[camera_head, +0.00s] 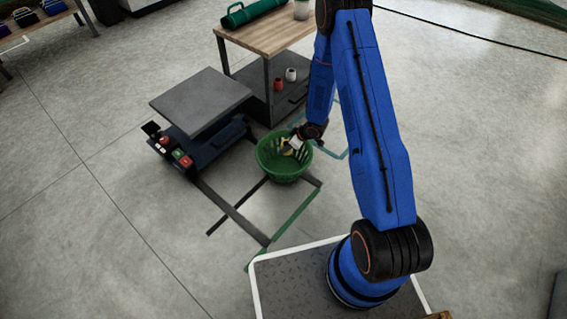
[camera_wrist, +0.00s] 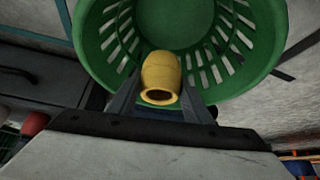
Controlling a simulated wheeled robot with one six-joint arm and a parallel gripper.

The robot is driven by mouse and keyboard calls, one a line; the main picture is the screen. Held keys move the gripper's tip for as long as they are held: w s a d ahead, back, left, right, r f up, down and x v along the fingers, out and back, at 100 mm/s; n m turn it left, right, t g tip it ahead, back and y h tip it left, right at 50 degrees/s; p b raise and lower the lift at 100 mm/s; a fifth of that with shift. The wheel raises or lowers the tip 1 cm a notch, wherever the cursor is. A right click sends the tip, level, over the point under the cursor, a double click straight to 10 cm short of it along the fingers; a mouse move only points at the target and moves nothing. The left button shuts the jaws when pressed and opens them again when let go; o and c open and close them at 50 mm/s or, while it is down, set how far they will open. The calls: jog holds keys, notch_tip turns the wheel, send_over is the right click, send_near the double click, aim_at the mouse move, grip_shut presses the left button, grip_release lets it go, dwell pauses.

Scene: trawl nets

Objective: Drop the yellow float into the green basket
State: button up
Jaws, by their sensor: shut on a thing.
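The green basket (camera_head: 284,168) is slatted and stands near the middle of the head view. It also fills the upper part of the wrist view (camera_wrist: 97,52). My gripper (camera_wrist: 160,92) is shut on the yellow float (camera_wrist: 160,75), which sits between the two fingers with its dark open end toward the wrist camera. In the head view my gripper (camera_head: 290,147) reaches over the basket's opening.
A grey-topped stand (camera_head: 202,101) with red and green buttons is left of the basket. A wooden-topped workbench (camera_head: 262,37) stands behind it, with a green roll (camera_head: 252,12) on top and red and white floats on its lower shelf. Clear floor lies at front left.

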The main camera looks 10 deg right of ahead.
jog(key=o, duration=1.1)
jog(key=shift+o, duration=0.2)
jog(key=v, duration=1.7)
jog(key=shift+r, duration=0.2)
jog(key=shift+d, duration=0.1)
